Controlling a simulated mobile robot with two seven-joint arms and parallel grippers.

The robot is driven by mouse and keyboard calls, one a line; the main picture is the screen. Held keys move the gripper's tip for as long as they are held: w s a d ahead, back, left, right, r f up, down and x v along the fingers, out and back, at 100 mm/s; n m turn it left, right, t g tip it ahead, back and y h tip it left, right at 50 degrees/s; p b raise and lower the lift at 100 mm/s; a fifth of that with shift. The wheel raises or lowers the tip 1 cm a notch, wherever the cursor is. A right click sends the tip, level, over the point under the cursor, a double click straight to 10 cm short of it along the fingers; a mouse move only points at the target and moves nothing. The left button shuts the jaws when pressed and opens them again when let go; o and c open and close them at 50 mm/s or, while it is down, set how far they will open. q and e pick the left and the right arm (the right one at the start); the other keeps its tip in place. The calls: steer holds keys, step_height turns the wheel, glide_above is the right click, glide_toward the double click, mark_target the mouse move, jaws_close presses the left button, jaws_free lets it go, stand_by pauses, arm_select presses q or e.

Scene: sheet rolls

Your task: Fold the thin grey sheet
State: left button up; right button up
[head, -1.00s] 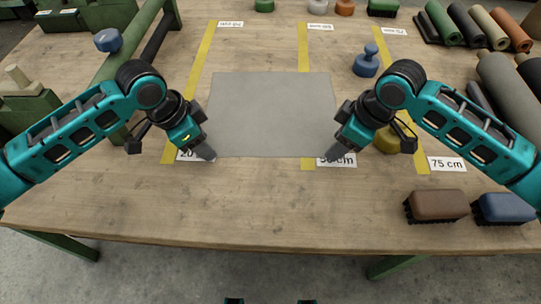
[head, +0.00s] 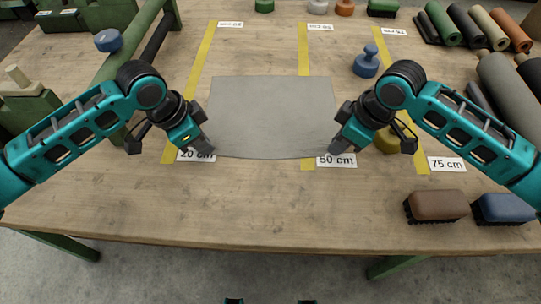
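The thin grey sheet (head: 272,112) lies in the middle of the wooden table, flat at its far side. Its near edge bows downward in the middle, with the two near corners at my grippers. My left gripper (head: 207,152) is shut on the near left corner of the sheet. My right gripper (head: 336,147) is shut on the near right corner. The fingers hide both corners. No fold shows in the sheet.
Yellow strips cross the table, with labels such as 50 cm (head: 336,160). A brown brush (head: 436,204) and a blue brush (head: 504,207) stand front right. A blue knobbed weight (head: 366,64) stands beyond the sheet.

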arm_select(q)
steer(key=shift+s+f, duration=0.1)
steer(key=shift+f, duration=0.05)
jaws_close()
arm_select(e)
steer(key=shift+s+f, duration=0.15)
steer(key=shift+f, duration=0.05)
jaws_close()
steer(key=shift+r, duration=0.15)
